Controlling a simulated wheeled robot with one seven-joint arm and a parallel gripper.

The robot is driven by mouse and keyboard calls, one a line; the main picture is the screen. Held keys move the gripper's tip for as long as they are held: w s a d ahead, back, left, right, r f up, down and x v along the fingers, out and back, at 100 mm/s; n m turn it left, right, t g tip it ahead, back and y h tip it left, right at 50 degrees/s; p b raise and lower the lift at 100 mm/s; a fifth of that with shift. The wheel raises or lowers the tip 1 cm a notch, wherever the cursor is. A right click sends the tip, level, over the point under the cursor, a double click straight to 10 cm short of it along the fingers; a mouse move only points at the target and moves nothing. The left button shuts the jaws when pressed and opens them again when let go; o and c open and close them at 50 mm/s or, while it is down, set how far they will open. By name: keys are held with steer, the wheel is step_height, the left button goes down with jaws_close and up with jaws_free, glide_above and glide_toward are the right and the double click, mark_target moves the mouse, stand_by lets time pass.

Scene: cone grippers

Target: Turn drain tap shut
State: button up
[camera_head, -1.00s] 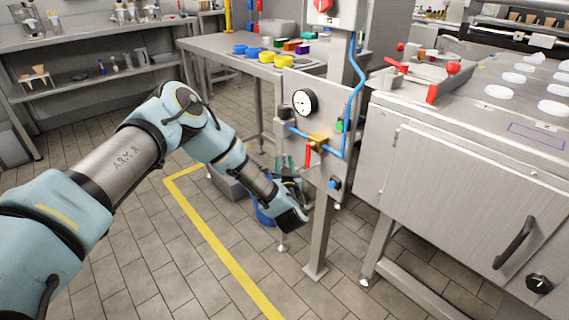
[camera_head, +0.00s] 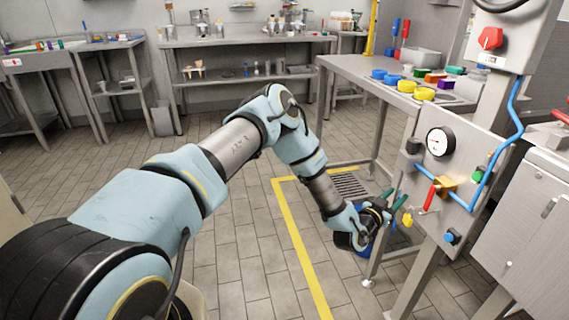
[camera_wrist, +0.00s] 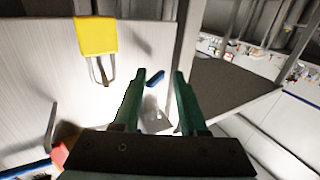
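A steel panel (camera_head: 468,165) carries a brass valve (camera_head: 446,187) with a red lever (camera_head: 429,199) hanging down, and a small blue knob (camera_head: 452,237) at its lower edge. Nothing marks which is the drain tap. My gripper (camera_head: 393,198) is left of the panel, its green fingers pointing toward it. In the wrist view the fingers (camera_wrist: 158,82) are apart with nothing held. A small blue handle (camera_wrist: 155,78) shows beyond and between the fingertips, seemingly not touched. A red part (camera_wrist: 60,153) shows at the lower left; whether it is the lever is unclear.
A yellow piece (camera_head: 407,219) shows beside the panel's left edge; a yellow block with a metal loop (camera_wrist: 97,35) shows in the wrist view. A gauge (camera_head: 440,141) and blue hose (camera_head: 516,110) are on the panel. A steel table (camera_head: 350,68) stands behind. Floor on the left is clear.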

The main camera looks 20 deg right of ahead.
steer(key=w+a+r+g+y+p, duration=0.1)
steer(key=w+a+r+y, duration=0.2)
steer(key=a, duration=0.7)
steer(key=w+a+r+g+y+p, duration=0.1)
steer(key=w+a+r+y, duration=0.1)
steer(key=w+a, duration=0.4)
steer(key=w+a+r+g+y+p, duration=0.1)
steer(key=w+a+r+y, duration=0.2)
steer(key=a, duration=1.1)
steer(key=shift+w+a+r+y+p, duration=0.3)
steer(key=shift+w+r+p, duration=0.1)
steer(key=shift+w+r, duration=0.45)
steer(key=shift+d+f, duration=0.1)
